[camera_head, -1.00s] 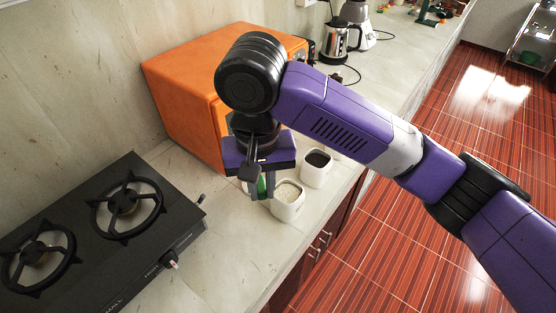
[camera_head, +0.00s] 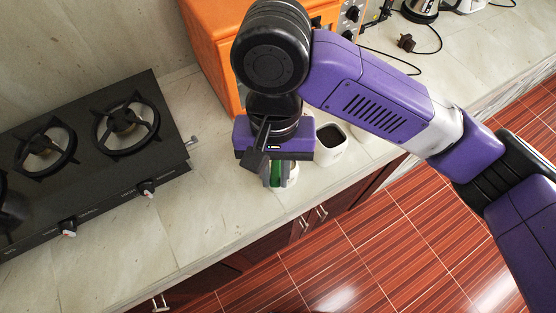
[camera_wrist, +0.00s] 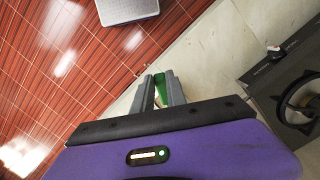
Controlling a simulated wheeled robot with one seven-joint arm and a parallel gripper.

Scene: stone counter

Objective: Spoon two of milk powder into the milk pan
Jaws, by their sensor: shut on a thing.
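My gripper (camera_head: 276,177) points down over the counter and is shut on a narrow green thing (camera_wrist: 160,89), which looks like a spoon handle. The green also shows between the fingers in the head view (camera_head: 275,174). The spoon's far end cannot be made out. A white canister (camera_head: 293,175) is mostly hidden behind my gripper; its contents do not show now. A second white canister (camera_head: 331,150) with dark contents stands to its right. No milk pan can be made out in these frames.
An orange oven (camera_head: 208,55) stands behind my gripper. Cables and appliances lie farther right. The counter between stove and canisters (camera_head: 215,190) is clear.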

